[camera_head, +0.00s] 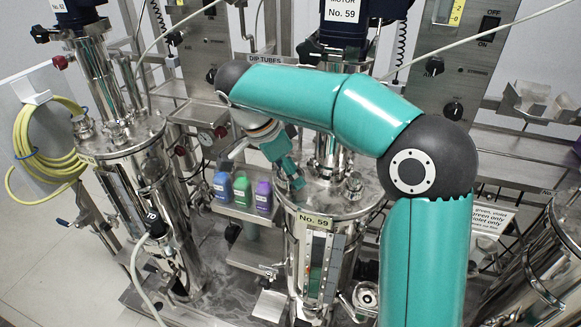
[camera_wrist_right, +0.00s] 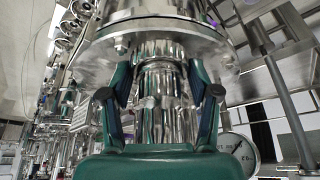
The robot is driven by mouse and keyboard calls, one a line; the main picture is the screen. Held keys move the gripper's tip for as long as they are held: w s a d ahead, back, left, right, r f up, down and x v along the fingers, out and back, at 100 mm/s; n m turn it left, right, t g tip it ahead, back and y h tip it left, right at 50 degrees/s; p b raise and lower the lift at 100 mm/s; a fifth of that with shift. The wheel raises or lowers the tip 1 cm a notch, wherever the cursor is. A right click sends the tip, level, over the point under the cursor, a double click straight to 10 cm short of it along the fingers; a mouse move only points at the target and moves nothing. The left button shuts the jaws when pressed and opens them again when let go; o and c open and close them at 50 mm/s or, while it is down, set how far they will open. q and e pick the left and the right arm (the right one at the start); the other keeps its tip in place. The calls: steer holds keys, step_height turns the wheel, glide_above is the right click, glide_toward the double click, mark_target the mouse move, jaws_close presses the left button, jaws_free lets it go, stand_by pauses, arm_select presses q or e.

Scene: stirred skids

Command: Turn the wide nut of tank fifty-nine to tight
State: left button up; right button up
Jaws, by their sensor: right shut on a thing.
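Tank fifty-nine is a shiny steel vessel; its "No. 59" label (camera_head: 316,221) sits below the lid (camera_head: 330,203). My right gripper (camera_head: 293,178) reaches down to the left part of this lid. In the right wrist view my right gripper (camera_wrist_right: 160,92) has its two green fingers on either side of a shiny round metal fitting (camera_wrist_right: 158,105), which looks like the wide nut, and is shut on it. In the head view the gripper and arm hide this nut. Its tightness cannot be told. My left gripper is not in view.
Blue, green and violet bottles (camera_head: 242,189) stand on a shelf left of tank fifty-nine. Another steel tank (camera_head: 128,150) stands left, near a yellow hose coil (camera_head: 38,130). A motor (camera_head: 342,18) and stirrer column rise behind my arm. A gauge (camera_wrist_right: 240,150) shows in the wrist view.

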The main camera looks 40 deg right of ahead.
steer(key=shift+w+r+m+g+y+p, duration=0.15)
steer(key=shift+m+g+p, duration=0.1)
steer(key=shift+m, duration=0.55)
steer(key=shift+w+f+m+g+y+p, duration=0.1)
steer(key=shift+m+g+p, duration=0.2)
steer(key=shift+m, duration=0.5)
steer(key=shift+w+r+m+g+y+p, duration=0.15)
steer(key=shift+m+g+p, duration=0.1)
steer(key=shift+m, duration=0.55)
steer(key=shift+s+m, duration=0.15)
steer(key=shift+m, duration=0.15)
steer(key=o, duration=0.9)
steer(key=shift+f, duration=0.15)
steer(key=v, duration=0.7)
steer(key=shift+w, duration=0.2)
